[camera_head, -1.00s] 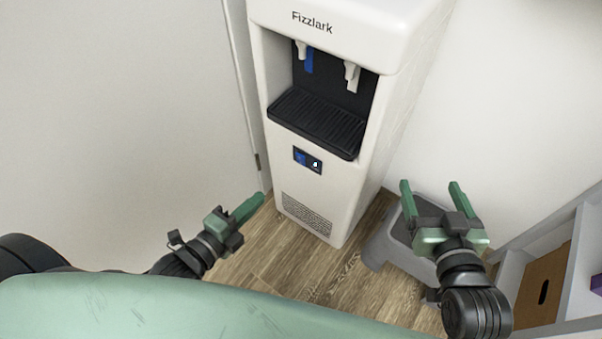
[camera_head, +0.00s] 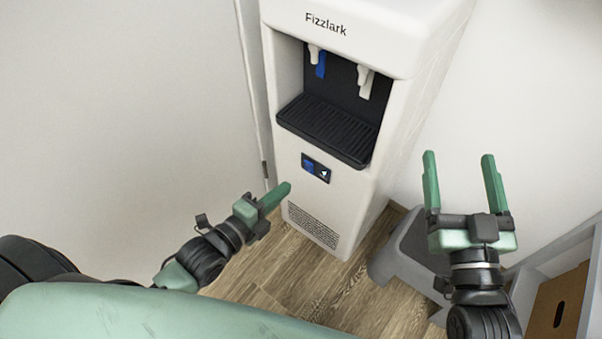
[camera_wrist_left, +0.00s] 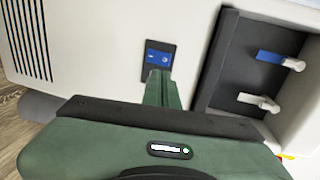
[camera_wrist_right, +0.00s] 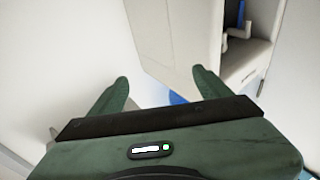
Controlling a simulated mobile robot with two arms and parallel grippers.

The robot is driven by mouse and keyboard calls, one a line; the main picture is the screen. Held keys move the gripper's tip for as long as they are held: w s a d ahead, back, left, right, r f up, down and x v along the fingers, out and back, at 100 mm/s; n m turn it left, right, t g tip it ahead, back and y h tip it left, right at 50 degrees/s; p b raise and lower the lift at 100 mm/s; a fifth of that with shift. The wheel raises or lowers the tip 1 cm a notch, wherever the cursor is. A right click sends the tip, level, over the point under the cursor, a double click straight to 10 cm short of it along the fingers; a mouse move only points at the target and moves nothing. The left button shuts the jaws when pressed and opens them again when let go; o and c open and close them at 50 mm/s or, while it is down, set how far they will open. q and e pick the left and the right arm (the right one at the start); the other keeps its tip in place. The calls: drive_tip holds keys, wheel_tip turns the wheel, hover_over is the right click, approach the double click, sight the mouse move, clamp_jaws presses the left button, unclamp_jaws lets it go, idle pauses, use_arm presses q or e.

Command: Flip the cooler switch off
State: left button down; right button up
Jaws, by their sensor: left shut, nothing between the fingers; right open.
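The white water cooler (camera_head: 345,215) stands in the middle of the head view. A small dark panel with a blue switch (camera_head: 309,166) is on its front, below the drip tray; a pale mark shows at the panel's right. The switch also shows in the left wrist view (camera_wrist_left: 157,57). My left gripper (camera_head: 286,189) is shut and empty, its tips just lower left of the panel. In the left wrist view the tips (camera_wrist_left: 160,74) are right beside the panel's edge; I cannot tell whether they touch. My right gripper (camera_head: 459,165) is open and empty, right of the cooler.
A grey step stool (camera_head: 395,260) stands on the wood floor (camera_head: 345,300) at the cooler's right. A shelf with a brown box (camera_head: 556,306) is at the lower right. Walls are close on the left and right. Two taps sit above the drip tray (camera_head: 328,130).

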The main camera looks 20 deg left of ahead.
sight(309, 165)
use_arm(q)
drive_tip(key=x, duration=0.2)
drive_tip(key=b+x, duration=0.1)
drive_tip(key=x, duration=0.1)
drive_tip(key=r+b+x, duration=0.1)
drive_tip(key=x, duration=0.1)
drive_tip(key=shift+w+d+f, duration=0.1)
drive_tip(key=shift+w+d, duration=0.1)
drive_tip(key=shift+w, duration=0.25)
drive_tip(key=shift+w+d, duration=0.15)
drive_tip(key=shift+w, duration=0.25)
use_arm(e)
drive_tip(key=s+r+t+y, duration=0.2)
drive_tip(key=s+r+t, duration=0.3)
drive_tip(key=r, duration=0.4)
drive_tip(key=shift+r+t+y, duration=0.3)
drive_tip(key=shift+t, duration=0.4)
